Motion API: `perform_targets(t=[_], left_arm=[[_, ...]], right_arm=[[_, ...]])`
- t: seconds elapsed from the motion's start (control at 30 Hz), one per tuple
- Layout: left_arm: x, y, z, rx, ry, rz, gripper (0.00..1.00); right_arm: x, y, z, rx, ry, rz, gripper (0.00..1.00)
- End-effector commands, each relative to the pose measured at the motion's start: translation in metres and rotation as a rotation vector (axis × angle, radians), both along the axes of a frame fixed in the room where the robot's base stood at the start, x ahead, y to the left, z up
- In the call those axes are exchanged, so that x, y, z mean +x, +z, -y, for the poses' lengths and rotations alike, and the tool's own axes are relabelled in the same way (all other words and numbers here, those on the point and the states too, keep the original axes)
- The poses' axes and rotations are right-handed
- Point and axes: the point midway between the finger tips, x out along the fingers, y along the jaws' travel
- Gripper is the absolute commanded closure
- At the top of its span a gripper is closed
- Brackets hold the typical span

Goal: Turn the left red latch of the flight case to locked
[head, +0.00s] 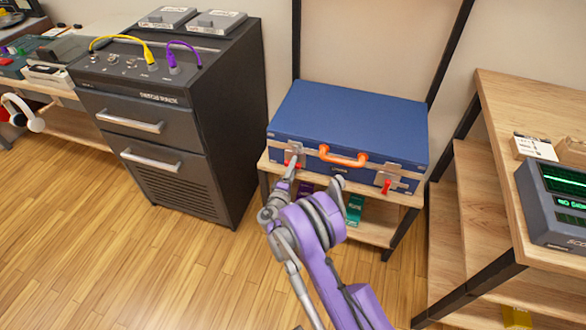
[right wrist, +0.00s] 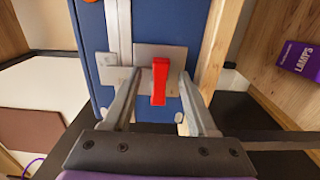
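The blue flight case (head: 350,115) lies closed on a small wooden shelf, its orange handle (head: 343,156) facing me. The left red latch (head: 291,161) is on a metal plate on the case front, partly hidden by my right gripper (head: 291,171). In the right wrist view the red latch (right wrist: 159,82) stands between the two fingers of my right gripper (right wrist: 158,85). The fingers are open with a gap on each side of the latch. The right red latch (head: 386,187) hangs slightly tilted on its own plate. My left gripper is not in view.
A wooden shelf unit (head: 530,100) with a grey display device (head: 560,205) is at right. Small purple and teal boxes (head: 354,209) sit under the case. Floor in front is clear.

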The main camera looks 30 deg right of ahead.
Motion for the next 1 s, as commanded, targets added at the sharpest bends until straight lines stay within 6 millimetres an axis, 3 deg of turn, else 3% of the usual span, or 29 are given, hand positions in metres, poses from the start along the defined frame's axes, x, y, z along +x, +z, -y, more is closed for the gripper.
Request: perform_targets(t=[0.27,0.7,1.0], left_arm=[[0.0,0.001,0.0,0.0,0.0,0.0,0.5],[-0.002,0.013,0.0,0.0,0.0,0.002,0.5],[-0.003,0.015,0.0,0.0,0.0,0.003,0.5]], right_arm=[[-0.004,0.0,-0.005,0.0,0.002,0.0,0.42],[-0.056,0.001,-0.067,0.001,0.003,0.001,0.42],[-0.07,0.0,-0.082,-0.001,0.0,-0.001,0.42]])
